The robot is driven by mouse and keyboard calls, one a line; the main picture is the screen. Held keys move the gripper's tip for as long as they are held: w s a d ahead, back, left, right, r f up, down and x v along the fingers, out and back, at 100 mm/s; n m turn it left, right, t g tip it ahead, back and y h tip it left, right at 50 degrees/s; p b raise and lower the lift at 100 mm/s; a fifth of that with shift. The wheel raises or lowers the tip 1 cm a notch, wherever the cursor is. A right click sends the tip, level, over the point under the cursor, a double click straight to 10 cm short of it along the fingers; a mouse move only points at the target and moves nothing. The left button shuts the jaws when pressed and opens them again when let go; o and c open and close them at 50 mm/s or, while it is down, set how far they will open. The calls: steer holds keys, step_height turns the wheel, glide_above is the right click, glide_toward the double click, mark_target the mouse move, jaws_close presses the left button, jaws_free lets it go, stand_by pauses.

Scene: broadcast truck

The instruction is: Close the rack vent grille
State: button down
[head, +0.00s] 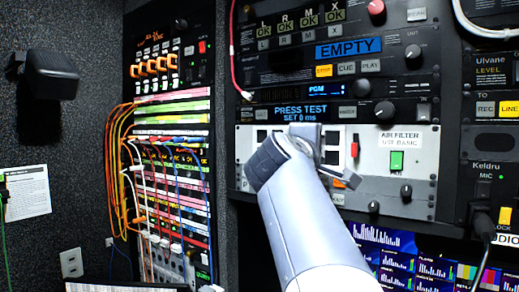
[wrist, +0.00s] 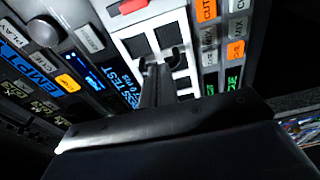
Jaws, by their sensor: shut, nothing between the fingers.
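The rack vent grille (head: 334,157) is the pale panel with dark square openings in the middle of the rack in the head view. It also fills the upper middle of the wrist view (wrist: 168,35), with several dark squares showing. My gripper (head: 304,133) is in front of the grille and hides much of it. Its fingers are shut and empty in the wrist view (wrist: 158,70), with the tips over the grille between the openings. I cannot tell whether they touch it. A red tab (head: 354,146) stands right of the openings.
A paper label (head: 408,138) and a green switch (head: 396,161) are to the right on the same panel. The "PRESS TEST" display (head: 300,112) is just above. Cabled patch bays (head: 172,170) stand to the left, monitors (head: 400,255) below. Orange buttons (wrist: 207,9) show beside the grille.

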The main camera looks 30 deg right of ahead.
steer(key=shift+d+r, duration=0.1)
steer(key=shift+d, duration=0.35)
stand_by(0.4)
steer(key=shift+w+a, duration=0.1)
steer(key=shift+a, duration=0.05)
